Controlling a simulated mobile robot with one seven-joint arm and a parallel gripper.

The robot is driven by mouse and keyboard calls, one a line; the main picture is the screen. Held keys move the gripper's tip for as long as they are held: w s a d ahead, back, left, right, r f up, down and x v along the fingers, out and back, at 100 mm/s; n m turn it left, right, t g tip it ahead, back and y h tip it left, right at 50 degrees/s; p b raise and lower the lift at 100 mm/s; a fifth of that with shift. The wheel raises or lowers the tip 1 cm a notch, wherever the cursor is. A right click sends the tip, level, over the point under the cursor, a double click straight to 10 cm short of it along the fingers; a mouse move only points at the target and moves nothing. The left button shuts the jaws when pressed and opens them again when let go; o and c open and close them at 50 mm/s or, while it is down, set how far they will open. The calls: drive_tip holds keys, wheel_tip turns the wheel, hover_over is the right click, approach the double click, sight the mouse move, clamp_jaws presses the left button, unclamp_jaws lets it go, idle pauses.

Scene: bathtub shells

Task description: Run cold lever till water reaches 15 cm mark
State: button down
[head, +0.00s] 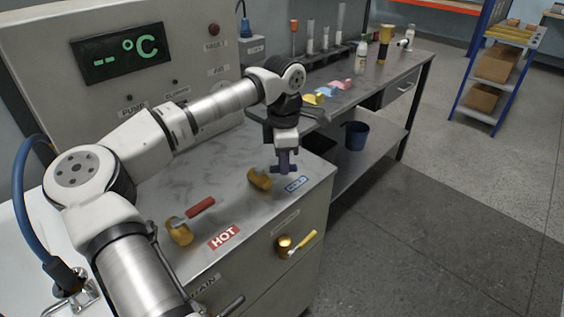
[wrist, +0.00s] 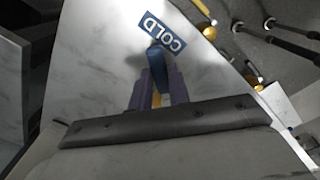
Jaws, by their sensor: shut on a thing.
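The cold lever sits on a brass valve (head: 259,179) on the grey marbled top, beside the blue COLD label (head: 296,184). In the wrist view its blue handle (wrist: 158,62) stands between the fingers, near the COLD label (wrist: 162,33). My gripper (head: 285,168) points down at the lever; its purple fingers (wrist: 158,88) are shut on the blue handle. The hot lever, a red handle (head: 200,208) on a brass valve (head: 179,232), lies to the left behind the HOT label (head: 223,236). No water or 15 cm mark is visible.
A brass drain valve with a yellow handle (head: 297,244) juts from the cabinet front. A panel with a "-- °C" display (head: 122,54) stands behind. A bench (head: 376,75) with bottles and coloured pieces is at the back right. The floor at right is clear.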

drive_tip(key=s+m, duration=0.1)
drive_tip(key=m, duration=0.1)
drive_tip(key=m+b, duration=0.1)
drive_tip(key=s+m, duration=0.1)
drive_tip(key=m, duration=0.1)
drive_tip(key=shift+s+a+m+b, duration=0.2)
drive_tip(key=shift+s+m+b, duration=0.1)
drive_tip(key=shift+s+b, duration=0.05)
drive_tip(key=shift+s+a+m+b, duration=0.3)
drive_tip(key=shift+s+m, duration=0.2)
drive_tip(key=shift+m, duration=0.65)
drive_tip(key=shift+s+a+m+b, duration=0.3)
drive_tip(key=shift+s+m, duration=0.2)
drive_tip(key=shift+m, duration=0.65)
drive_tip(key=c, duration=1.3)
unclamp_jaws()
wheel_tip(320, 180, up, 14)
drive_tip(key=shift+f+b, duration=0.1)
drive_tip(key=shift+b, duration=0.35)
